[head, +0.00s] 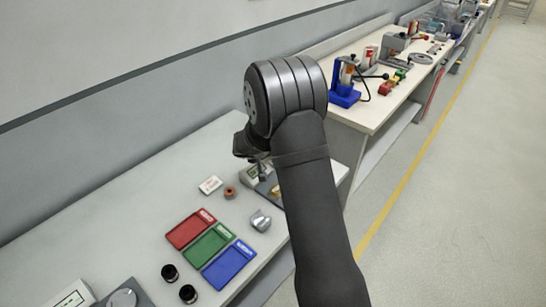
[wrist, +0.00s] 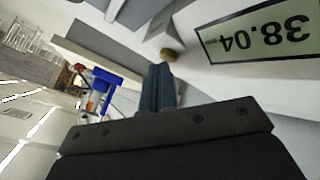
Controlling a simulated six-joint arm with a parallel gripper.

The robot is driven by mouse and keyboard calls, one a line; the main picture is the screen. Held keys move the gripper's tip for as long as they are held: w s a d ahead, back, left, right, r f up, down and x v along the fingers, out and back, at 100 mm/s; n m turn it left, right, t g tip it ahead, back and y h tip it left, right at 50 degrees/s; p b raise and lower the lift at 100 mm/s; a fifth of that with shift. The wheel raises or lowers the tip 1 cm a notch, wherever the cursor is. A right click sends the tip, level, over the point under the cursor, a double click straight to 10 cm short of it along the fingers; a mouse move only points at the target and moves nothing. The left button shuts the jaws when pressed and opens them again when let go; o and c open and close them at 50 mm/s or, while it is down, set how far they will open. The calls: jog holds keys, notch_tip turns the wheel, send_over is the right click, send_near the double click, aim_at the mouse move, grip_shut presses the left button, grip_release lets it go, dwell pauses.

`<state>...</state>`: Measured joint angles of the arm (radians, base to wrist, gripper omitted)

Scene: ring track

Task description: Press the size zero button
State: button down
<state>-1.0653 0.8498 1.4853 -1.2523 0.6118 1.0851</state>
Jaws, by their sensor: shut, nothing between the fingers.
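A measuring device with a display reading 38.04 (wrist: 262,32) fills the upper right of the wrist view, its digits upside down. In the head view the device (head: 270,186) is mostly hidden behind my arm. No button marked zero can be made out. My gripper (wrist: 158,72) is shut and empty, close to the device and left of the display. I cannot tell whether its tips touch anything.
Red (head: 191,229), green (head: 209,244) and blue (head: 230,264) trays lie on the bench. A brown ring (head: 230,192), a white card (head: 210,185) and a metal part (head: 261,220) lie near. Another bench holds a blue press (head: 344,94).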

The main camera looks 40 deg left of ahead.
jog(key=shift+f, duration=0.2)
dwell(0.3)
jog(key=shift+r, duration=0.95)
jog(key=shift+r, duration=2.5)
jog(key=shift+f, duration=0.1)
jog(key=shift+r, duration=2)
jog(key=shift+f, duration=0.1)
